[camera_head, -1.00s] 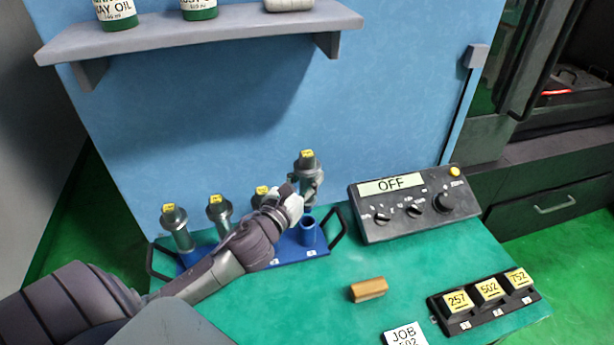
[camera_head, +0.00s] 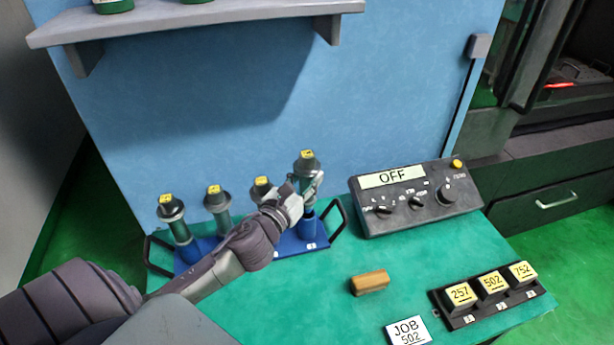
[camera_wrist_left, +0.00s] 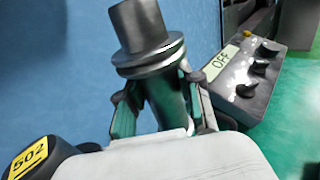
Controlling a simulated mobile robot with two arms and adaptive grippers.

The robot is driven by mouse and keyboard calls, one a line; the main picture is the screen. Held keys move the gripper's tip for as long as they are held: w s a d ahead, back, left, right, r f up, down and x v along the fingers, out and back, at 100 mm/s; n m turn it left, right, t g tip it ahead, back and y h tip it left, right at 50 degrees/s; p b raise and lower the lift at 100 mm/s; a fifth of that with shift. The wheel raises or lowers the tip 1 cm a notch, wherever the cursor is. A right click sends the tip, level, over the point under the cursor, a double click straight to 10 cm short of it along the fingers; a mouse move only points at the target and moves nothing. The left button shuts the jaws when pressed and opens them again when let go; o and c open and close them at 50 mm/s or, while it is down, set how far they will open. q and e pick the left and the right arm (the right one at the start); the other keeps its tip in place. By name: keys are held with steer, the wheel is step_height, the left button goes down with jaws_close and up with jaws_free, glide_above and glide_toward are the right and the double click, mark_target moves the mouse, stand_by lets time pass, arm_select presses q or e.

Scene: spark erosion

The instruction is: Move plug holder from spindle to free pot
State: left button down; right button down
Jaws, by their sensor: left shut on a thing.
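My left gripper (camera_head: 308,192) is shut on a grey plug holder (camera_head: 306,166) with a yellow label on top. It is upright over the rightmost blue pot (camera_head: 307,228) of the blue rack (camera_head: 318,246). I cannot tell whether its lower end is inside that pot. The left wrist view shows the holder's grey body (camera_wrist_left: 150,58) and flange between the two fingers. Other holders (camera_head: 172,212), (camera_head: 216,202) and (camera_head: 262,188) stand in the rack's other pots. A holder top labelled 502 (camera_wrist_left: 28,158) is close beside the gripper in the wrist view. My right gripper is not in view.
A control box reading OFF (camera_head: 415,200) stands right of the rack. A tan block (camera_head: 369,282), a JOB 502 card (camera_head: 408,331) and a black stand (camera_head: 505,305) with blocks 257, 502 and 752 lie in front. A shelf (camera_head: 200,18) hangs above.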

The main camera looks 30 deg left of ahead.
arm_select(q)
steer(key=shift+f+b, duration=0.7)
steer(key=shift+f, duration=0.3)
steer(key=shift+f, duration=0.1)
steer(key=shift+f+b, duration=1.05)
steer(key=shift+f, duration=0.15)
steer(key=c, duration=0.7)
jaws_free()
steer(key=shift+f, duration=0.1)
steer(key=shift+s, duration=0.1)
steer(key=s, duration=0.8)
steer(key=s+d, duration=0.1)
steer(key=s, duration=0.3)
